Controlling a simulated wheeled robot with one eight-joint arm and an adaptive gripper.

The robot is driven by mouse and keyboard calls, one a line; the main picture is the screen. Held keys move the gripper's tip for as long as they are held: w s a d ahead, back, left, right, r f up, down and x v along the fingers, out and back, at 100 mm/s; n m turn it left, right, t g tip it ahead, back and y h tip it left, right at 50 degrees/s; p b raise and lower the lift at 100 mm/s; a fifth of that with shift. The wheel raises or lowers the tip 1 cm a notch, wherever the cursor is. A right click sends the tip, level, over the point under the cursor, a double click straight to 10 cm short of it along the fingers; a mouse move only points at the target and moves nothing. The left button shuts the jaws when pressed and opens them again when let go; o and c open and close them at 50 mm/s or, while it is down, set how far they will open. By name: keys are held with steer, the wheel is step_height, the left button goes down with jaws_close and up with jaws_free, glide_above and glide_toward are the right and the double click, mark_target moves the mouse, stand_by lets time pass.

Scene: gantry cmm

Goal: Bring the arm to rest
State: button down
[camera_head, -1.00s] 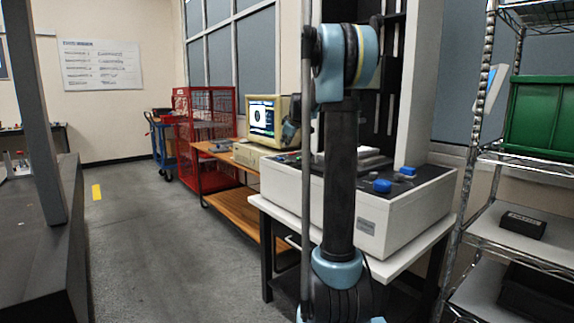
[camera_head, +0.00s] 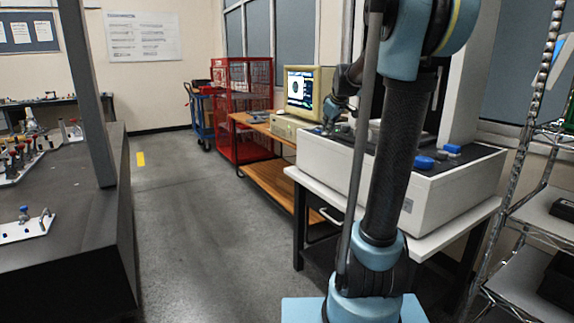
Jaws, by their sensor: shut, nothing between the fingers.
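My arm rises from its blue base in the lower middle to a large blue joint cut off by the top edge. Its far links bend back down behind the upright link and the thin pole. My gripper (camera_head: 329,128) shows small beyond the pole, pointing down. It is shut, and nothing shows in it. In the picture it overlaps the left end of the white machine (camera_head: 450,199). I cannot tell whether it touches anything there.
A wooden bench (camera_head: 266,176) with a monitor (camera_head: 302,88) stands beyond the machine. A wire shelf (camera_head: 528,215) is at the right. A dark table (camera_head: 75,240) with a post and fixtures is at the left. The grey floor (camera_head: 200,240) between is clear.

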steer(key=s+f+m+g, duration=0.1)
steer(key=s+f+m, duration=0.2)
steer(key=s+f, duration=0.5)
steer(key=s+d+f+m+g+h, duration=0.1)
steer(key=s+f, duration=0.6)
steer(key=s, duration=1.3)
steer(key=s+f+m+g, duration=0.3)
steer(key=s+f, duration=0.5)
steer(key=s, duration=0.6)
steer(key=shift+d+f+m+h, duration=0.25)
steer(key=shift+f+m+h, duration=0.05)
steer(key=shift+m, duration=0.5)
steer(key=shift+w+f, duration=0.2)
steer(key=shift+w, duration=0.25)
steer(key=shift+s, duration=0.1)
